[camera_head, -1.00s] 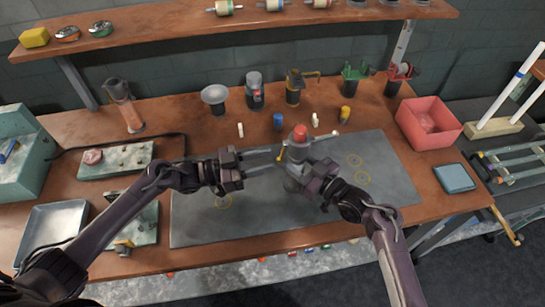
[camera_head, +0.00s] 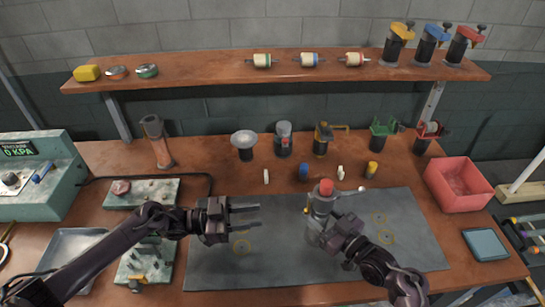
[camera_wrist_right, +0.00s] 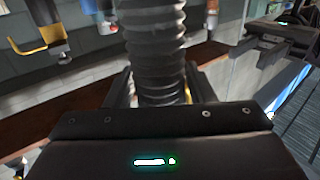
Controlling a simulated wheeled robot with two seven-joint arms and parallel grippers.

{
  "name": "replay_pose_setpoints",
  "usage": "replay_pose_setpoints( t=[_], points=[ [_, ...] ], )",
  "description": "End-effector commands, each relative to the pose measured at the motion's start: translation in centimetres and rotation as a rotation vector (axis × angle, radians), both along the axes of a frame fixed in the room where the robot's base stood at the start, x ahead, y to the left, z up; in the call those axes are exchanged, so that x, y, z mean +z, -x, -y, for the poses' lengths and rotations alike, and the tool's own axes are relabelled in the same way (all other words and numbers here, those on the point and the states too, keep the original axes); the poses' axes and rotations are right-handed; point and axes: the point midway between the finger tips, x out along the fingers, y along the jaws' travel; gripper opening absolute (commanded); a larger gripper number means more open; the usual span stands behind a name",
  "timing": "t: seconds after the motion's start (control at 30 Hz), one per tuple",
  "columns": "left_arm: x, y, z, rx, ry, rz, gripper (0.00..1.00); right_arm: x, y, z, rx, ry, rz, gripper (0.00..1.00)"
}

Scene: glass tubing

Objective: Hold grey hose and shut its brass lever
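The grey hose (camera_wrist_right: 155,50) is ribbed and stands between the fingers of my right gripper in the right wrist view. In the head view it is a grey upright piece (camera_head: 322,204) with a red top, over the dark mat. A small brass-coloured part, apparently the lever (camera_head: 308,211), shows at its left side; its exact angle is too small to tell. My right gripper (camera_head: 320,230) appears closed around the grey hose, with the fingers on both sides of it. My left gripper (camera_head: 252,217) is open and empty, to the left of the hose and apart from it, fingers pointing right.
The dark mat (camera_head: 220,270) is mostly clear. Behind it stand small caps, including a blue one (camera_head: 303,172) and a yellow one (camera_head: 371,169), and a row of fittings. A pink bin (camera_head: 458,190) is at the right. A shelf (camera_head: 200,80) runs above the back.

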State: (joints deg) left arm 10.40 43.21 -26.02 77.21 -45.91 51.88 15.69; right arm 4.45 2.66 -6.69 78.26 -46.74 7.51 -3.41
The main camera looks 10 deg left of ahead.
Motion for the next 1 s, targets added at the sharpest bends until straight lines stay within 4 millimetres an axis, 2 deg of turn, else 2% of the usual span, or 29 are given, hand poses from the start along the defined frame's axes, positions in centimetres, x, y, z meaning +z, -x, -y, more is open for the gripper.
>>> replay_pose_setpoints(
  t=[0.03,0.13,0.47,0.57,1.0],
  points=[
    [0.0,0.0,0.0,0.000,0.000,0.000,0.33,0.0,0.0,0.0,0.000,0.000,0.000,0.56],
    [0.0,0.0,0.0,0.000,0.000,0.000,0.33,0.0,0.0,0.0,0.000,0.000,0.000,0.67],
    [0.0,0.0,0.0,0.000,0.000,0.000,0.33,0.0,0.2,0.4,-0.001,0.000,0.000,0.67],
    [0.0,0.0,0.0,0.000,0.000,0.000,0.33,-0.2,1.0,1.4,-0.002,0.003,-0.001,0.67],
    [0.0,0.0,0.0,0.000,0.000,0.000,0.33,-0.1,6.3,8.2,0.000,0.002,-0.002,0.67]
  ],
)
